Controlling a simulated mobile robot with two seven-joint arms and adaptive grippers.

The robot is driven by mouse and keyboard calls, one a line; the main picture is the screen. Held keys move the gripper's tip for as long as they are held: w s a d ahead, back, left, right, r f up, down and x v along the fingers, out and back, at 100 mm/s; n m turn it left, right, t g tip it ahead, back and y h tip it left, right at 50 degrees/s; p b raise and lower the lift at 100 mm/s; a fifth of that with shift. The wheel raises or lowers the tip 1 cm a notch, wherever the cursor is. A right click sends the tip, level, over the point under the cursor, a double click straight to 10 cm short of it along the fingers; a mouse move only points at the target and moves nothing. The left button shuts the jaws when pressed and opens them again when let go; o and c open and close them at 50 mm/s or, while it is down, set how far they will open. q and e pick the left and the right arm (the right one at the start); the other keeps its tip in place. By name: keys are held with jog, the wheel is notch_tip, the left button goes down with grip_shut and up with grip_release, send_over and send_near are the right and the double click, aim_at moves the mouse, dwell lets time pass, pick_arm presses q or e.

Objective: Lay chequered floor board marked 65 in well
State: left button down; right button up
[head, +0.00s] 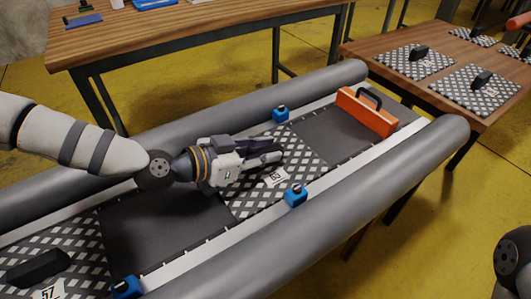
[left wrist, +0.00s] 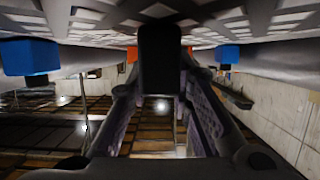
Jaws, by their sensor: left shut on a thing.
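The chequered floor board marked 65 (head: 250,203) is in the grey inflatable boat, between two blue blocks (head: 280,114) (head: 296,194). My left gripper (head: 272,153) is over it, shut on its black handle (left wrist: 160,60), which stands between the fingers in the left wrist view. The board's chequered face (left wrist: 75,25) shows along the top of that view. The board looks level and in line with the boat floor; I cannot tell whether it rests fully or is slightly raised. Dark bare wells (head: 165,230) (head: 325,135) lie on both sides of it. My right gripper is out of view.
An orange holder with a black handle (head: 367,111) stands at the boat's far end. Grey tubes (head: 370,205) flank the floor. Board 57 (head: 75,255) lies at near left, by another blue block (head: 126,288). More chequered boards (head: 480,90) lie on the right table.

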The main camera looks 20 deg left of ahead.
pick_arm(q)
jog(key=c, duration=1.9)
grip_release()
jog(key=o, duration=0.5)
jog(key=shift+c, duration=0.2)
jog(key=shift+r, duration=0.15)
jog(key=p+v, duration=0.2)
jog(key=v, duration=0.9)
jog(key=shift+s+r, duration=0.1)
jog(key=shift+r, duration=0.1)
jog(key=shift+s+a, duration=0.2)
jog(key=shift+s, duration=0.15)
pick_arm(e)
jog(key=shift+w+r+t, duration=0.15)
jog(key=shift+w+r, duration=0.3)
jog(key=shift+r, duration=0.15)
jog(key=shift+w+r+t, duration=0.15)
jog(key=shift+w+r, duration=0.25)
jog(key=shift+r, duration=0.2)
